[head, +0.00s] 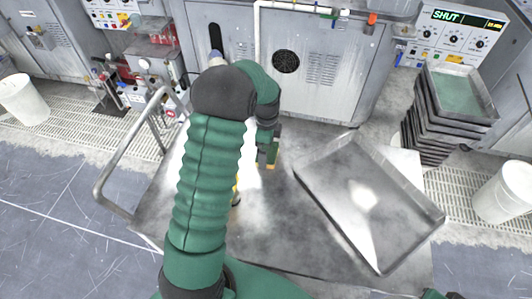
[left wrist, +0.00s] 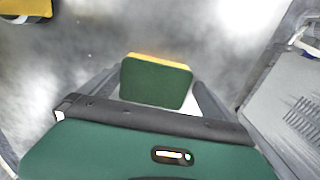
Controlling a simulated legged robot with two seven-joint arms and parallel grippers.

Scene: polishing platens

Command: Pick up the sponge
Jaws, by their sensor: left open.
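The sponge (left wrist: 157,82), a dark green block with a yellow layer along its upper edge, shows in the left wrist view between the two dark fingers of my left gripper (left wrist: 155,88). The fingers are apart, one on each side of it. I cannot tell whether either finger touches it. In the head view my left gripper (head: 266,147) is low over the metal table (head: 300,225), and only a small green and yellow part of the sponge (head: 273,154) shows there. My arm hides much of the table's left part.
A large empty metal tray (head: 335,180) lies on the table to the right. A bent metal rail (head: 118,160) stands at the left edge. A yellow and dark object (left wrist: 28,8) is at the top left of the left wrist view. Stacked trays (head: 430,135) stand beyond.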

